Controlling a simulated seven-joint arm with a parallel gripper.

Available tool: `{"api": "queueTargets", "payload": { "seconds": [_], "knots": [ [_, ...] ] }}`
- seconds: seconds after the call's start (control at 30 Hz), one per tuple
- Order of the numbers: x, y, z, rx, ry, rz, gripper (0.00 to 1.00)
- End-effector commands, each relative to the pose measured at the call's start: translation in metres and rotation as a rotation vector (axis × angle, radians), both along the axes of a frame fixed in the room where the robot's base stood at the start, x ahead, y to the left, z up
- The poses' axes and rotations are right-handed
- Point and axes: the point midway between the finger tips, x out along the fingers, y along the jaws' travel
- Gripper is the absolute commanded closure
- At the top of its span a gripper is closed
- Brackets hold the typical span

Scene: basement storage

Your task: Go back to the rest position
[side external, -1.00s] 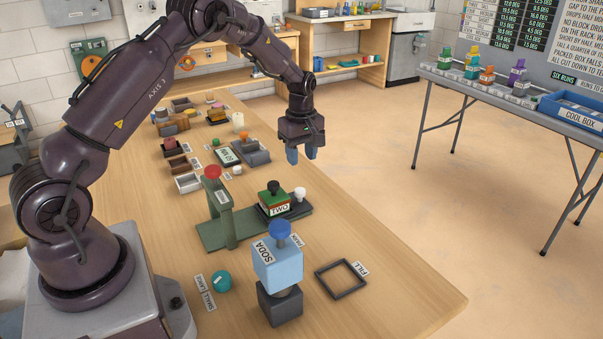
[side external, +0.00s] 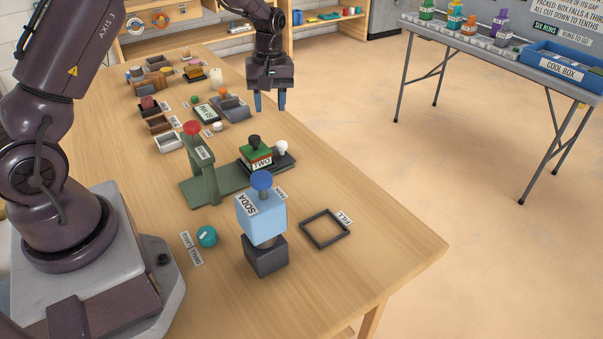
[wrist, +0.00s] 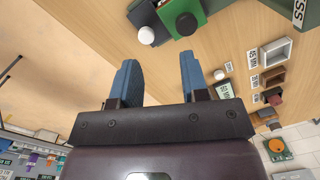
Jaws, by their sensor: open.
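My gripper (side external: 270,101) is open and empty, with two blue fingers pointing down above the far right part of the wooden table (side external: 330,180). In the wrist view the fingers (wrist: 158,80) stand apart with nothing between them. A green, red and black block labelled TWO (side external: 262,158) sits on a dark base at the end of the green press stand (side external: 203,165). A white knob (side external: 281,147) stands beside the block. The gripper is beyond the block and apart from it.
A light blue SODA box (side external: 262,215) stands on a dark block at the front. An empty square frame (side external: 325,229) labelled FILL lies to its right. A teal knob (side external: 207,237) is to its left. Small trays (side external: 167,143) line the far left. A grey table holds a COOL BOX (side external: 562,67).

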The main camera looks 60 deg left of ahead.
Motion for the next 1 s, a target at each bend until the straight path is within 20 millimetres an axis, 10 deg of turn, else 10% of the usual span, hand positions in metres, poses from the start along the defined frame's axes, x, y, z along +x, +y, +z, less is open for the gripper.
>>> {"api": "queueTargets", "payload": {
  "seconds": [0.5,1.0],
  "knots": [
    [-0.115,-0.103,0.129,0.027,-0.185,-0.778,0.59],
    [-0.219,-0.159,0.181,0.242,-0.452,-1.143,0.59]
  ]
}}
